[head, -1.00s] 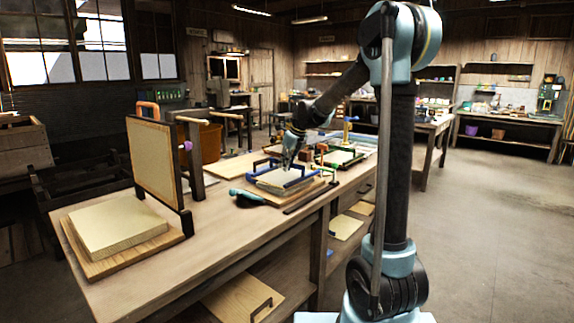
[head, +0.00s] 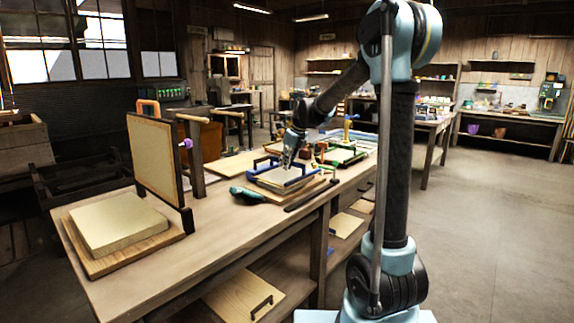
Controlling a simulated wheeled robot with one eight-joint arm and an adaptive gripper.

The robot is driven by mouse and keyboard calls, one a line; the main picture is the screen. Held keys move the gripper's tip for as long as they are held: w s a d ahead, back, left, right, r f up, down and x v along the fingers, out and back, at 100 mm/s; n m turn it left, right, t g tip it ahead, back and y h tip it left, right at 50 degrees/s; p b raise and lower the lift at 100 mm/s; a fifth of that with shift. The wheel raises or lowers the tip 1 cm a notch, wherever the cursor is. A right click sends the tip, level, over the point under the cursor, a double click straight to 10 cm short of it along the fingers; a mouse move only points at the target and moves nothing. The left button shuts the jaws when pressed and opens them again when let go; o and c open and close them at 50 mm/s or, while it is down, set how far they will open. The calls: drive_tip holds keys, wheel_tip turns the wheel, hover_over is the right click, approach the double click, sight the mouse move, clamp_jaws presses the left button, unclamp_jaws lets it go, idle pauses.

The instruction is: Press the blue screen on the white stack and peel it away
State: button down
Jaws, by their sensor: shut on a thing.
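The blue screen (head: 310,177) is a blue-edged frame lying low on the middle of the bench. The white stack (head: 283,176) shows as a pale block inside and under its edges, on a wooden board. Whether the screen touches the stack all round is too small to tell. My gripper (head: 289,165) reaches down from behind to the blue screen and is shut on it; the fingertips are small and the exact grip point is unclear.
A teal-handled tool (head: 247,193) lies left of the stack. A hinged upright screen (head: 156,160) stands behind a cream block (head: 120,224) at the near left. A green-edged frame (head: 346,155) lies farther right. The bench (head: 205,240) is clear between the two stacks.

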drive_tip(key=shift+f, duration=0.65)
idle(1.6)
drive_tip(key=shift+r, duration=1.3)
drive_tip(key=shift+r, duration=3.5)
